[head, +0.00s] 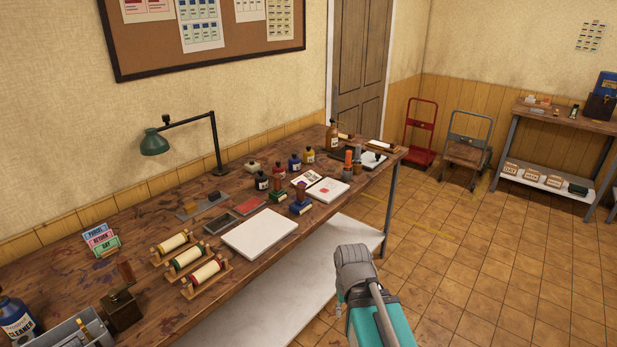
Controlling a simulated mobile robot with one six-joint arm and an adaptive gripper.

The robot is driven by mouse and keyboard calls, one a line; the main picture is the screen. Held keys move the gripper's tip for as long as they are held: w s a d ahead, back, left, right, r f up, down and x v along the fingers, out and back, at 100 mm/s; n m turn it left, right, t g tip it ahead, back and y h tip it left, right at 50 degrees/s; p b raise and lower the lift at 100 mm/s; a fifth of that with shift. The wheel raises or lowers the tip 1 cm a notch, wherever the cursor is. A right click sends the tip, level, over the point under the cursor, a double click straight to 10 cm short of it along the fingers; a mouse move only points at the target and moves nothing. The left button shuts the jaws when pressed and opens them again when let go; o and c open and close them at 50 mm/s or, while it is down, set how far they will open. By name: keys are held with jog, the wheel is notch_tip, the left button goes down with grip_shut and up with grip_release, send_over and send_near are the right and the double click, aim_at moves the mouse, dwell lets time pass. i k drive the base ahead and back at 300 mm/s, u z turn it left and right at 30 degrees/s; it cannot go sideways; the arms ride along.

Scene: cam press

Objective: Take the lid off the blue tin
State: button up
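I cannot pick out the blue tin for certain. A blue box-like container with yellow markings (606,83) stands at the right edge on the far table, partly cut off by the frame. On the long workbench (150,213), a flat ink pad with a red surface (250,206) and a darker flat pad (220,224) lie near the middle. A small blue-dark item lies on a grey plate (188,212) behind them.
Ink bottles (294,163), hand stamps (300,200), a white pad (260,232) and rollers (205,277) crowd the bench. A green lamp (155,142) stands at its back. Red (420,135) and grey (468,140) hand trucks stand behind. The tiled floor at right is clear.

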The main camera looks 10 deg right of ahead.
aim_at(294, 158)
jog(key=z, duration=1.85)
jog(key=i, duration=2.2)
